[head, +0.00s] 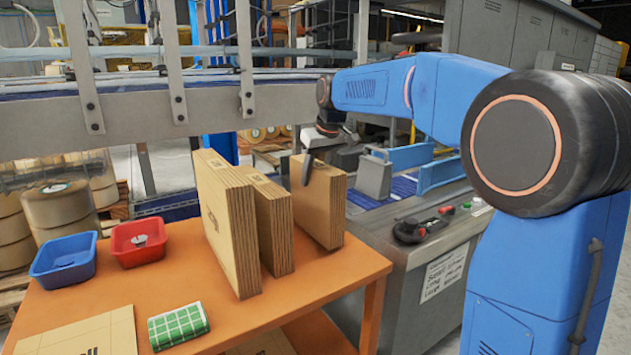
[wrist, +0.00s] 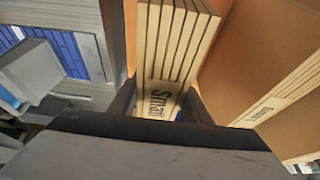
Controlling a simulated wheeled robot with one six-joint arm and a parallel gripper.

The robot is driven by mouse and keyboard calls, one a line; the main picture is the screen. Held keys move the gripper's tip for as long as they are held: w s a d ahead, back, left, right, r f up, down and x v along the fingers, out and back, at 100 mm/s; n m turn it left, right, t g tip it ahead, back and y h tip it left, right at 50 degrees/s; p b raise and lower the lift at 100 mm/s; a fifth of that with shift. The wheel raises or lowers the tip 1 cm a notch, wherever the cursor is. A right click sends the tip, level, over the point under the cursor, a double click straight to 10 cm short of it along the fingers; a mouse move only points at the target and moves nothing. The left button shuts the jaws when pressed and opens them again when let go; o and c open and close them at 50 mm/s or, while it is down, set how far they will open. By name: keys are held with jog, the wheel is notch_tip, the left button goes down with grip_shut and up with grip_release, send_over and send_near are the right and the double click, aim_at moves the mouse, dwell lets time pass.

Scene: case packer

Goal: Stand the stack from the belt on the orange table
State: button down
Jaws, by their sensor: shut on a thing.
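My gripper (head: 322,160) is shut on the rightmost brown cardboard stack (head: 322,205), gripping it near its upper edge. The stack is upright at the right end of the orange table (head: 330,272). Whether its bottom touches the tabletop I cannot tell. In the wrist view the held stack (wrist: 172,50) shows its layered edges and printed lettering between the dark fingers (wrist: 160,105). Two more upright stacks stand to its left, a middle one (head: 274,225) and a taller-looking left one (head: 228,225). The blue belt (head: 403,187) shows at the right, behind the table.
A blue bin (head: 62,270) and a red bin (head: 138,250) sit at the table's left. A green checked cloth (head: 180,326) and a flat cardboard piece (head: 80,338) lie at the front. A grey machine (head: 425,275) stands close to the table's right side.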

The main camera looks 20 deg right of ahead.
jog(key=shift+f, duration=0.75)
jog(key=shift+d+f, duration=0.1)
jog(key=c, duration=1)
grip_release()
